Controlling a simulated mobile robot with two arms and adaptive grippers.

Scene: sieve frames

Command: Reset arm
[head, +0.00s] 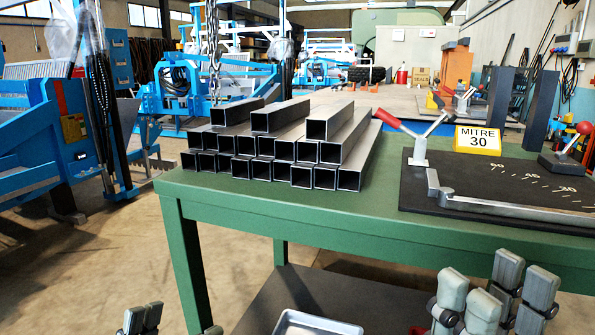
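My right gripper (494,292) is at the bottom right, in front of the green table (330,215) and below its top. Its grey fingers stand apart with nothing seen between them. My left gripper (178,325) shows only its fingertips at the bottom edge, left of centre. They stand apart with floor showing between them, and the rest of it is out of frame. Neither gripper touches anything that I can see.
Square steel tubes (272,147) are stacked on the table. To their right are a dark mitre board (425,195) with a red-handled clamp (418,140) and a yellow "MITRE 30" sign (478,140). A metal tray (318,326) sits on the lower shelf (350,300). Open floor lies left.

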